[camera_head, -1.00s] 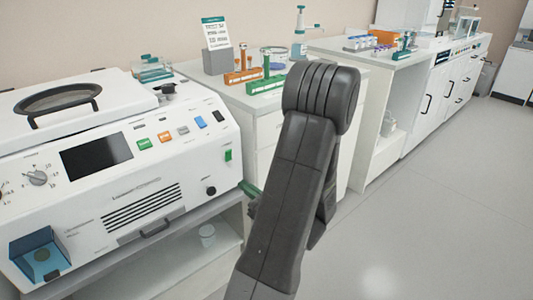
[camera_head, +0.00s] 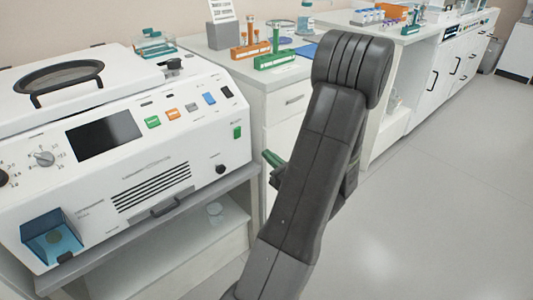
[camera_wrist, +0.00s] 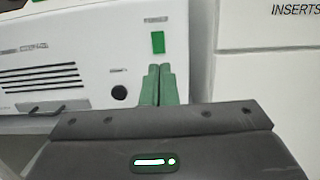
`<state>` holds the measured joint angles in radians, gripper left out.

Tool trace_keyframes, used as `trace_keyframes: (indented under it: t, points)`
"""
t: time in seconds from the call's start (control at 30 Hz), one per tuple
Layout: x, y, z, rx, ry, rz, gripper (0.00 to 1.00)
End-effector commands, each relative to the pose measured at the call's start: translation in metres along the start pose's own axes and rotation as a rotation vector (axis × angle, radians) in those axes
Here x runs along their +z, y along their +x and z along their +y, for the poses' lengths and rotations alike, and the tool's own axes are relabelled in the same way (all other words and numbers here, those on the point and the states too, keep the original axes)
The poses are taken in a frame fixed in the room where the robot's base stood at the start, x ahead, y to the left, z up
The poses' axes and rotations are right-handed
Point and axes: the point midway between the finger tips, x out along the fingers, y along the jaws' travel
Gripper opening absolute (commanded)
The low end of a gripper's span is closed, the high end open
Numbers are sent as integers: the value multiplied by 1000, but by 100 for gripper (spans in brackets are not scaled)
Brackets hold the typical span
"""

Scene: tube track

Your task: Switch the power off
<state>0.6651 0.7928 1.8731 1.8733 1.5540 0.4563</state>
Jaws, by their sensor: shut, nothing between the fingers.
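The white machine (camera_head: 130,140) stands on the left with a sloped control panel and an upright front. A small green rocker switch (camera_head: 238,132) is on the right end of its front. It shows in the wrist view (camera_wrist: 158,42) just above my fingertips. My gripper (camera_wrist: 158,70) has green fingers, shut together and empty, pointing at the machine's front below the switch. I cannot tell whether they touch it. In the head view my gripper (camera_head: 268,157) is right of the machine, partly hidden by my arm.
A black round knob (camera_head: 221,169) sits below the switch. Green, orange, grey, blue and black buttons line the panel beside a dark screen (camera_head: 103,135). A white drawer cabinet (camera_head: 290,100) stands right of the machine. The floor (camera_head: 440,210) on the right is clear.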

Motion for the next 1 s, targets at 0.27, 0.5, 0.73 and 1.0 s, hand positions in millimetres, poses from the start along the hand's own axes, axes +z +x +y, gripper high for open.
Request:
trace_keyframes:
  t: [0.27,0.5,0.73,1.0]
  points:
    - [0,55,2,6,-3,-1,0]
    - [-1,98,1,4,-2,-1,0]
    - [0,117,0,1,-1,-1,0]
    - [0,119,0,1,0,-1,0]
